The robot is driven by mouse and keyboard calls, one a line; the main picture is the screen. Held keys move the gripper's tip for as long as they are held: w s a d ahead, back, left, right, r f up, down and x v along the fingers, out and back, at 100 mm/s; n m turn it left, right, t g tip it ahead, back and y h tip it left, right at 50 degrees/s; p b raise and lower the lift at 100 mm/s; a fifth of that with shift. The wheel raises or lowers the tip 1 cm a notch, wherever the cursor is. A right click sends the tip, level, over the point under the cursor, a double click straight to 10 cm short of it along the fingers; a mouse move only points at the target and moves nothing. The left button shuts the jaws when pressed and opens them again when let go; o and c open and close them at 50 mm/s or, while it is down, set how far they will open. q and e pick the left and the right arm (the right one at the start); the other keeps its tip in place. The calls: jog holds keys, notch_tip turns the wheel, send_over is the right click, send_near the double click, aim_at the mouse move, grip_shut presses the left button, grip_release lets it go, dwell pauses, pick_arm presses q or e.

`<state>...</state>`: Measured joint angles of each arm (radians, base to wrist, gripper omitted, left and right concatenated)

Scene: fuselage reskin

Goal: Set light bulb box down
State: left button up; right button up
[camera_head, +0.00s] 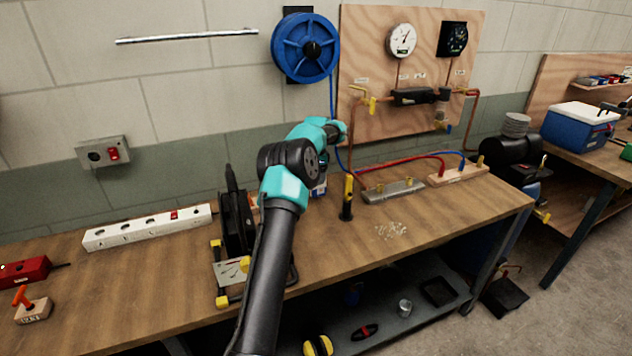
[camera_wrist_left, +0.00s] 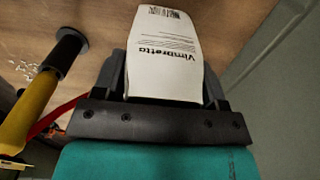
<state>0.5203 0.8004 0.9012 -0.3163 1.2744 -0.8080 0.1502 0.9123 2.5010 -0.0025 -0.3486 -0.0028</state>
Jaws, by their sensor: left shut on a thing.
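The light bulb box (camera_wrist_left: 165,60) is a white printed package reading "Vimbretta", with a barcode near its far end. It shows in the left wrist view, between the dark fingers of my left gripper (camera_wrist_left: 162,82), which is shut on it. In the head view my teal and black arm reaches over the workbench (camera_head: 320,260) and hides the gripper and most of what is under it. A small white and blue patch (camera_head: 320,188) shows beside the arm; I cannot tell if it is the box. Whether the box touches the bench is unclear. My right gripper is not in view.
A yellow and black upright tool (camera_head: 347,197) stands close by, also in the left wrist view (camera_wrist_left: 62,55). Small pale bits (camera_head: 391,230) lie to its right. A black device (camera_head: 235,220) and a power strip (camera_head: 150,226) stand left. The front right bench is clear.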

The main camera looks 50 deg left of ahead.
pick_arm(q)
jog(key=shift+f, duration=1.4)
jog(key=shift+f, duration=0.1)
jog(key=o, duration=0.9)
jog(key=shift+o, duration=0.2)
notch_tip(320, 180, up, 12)
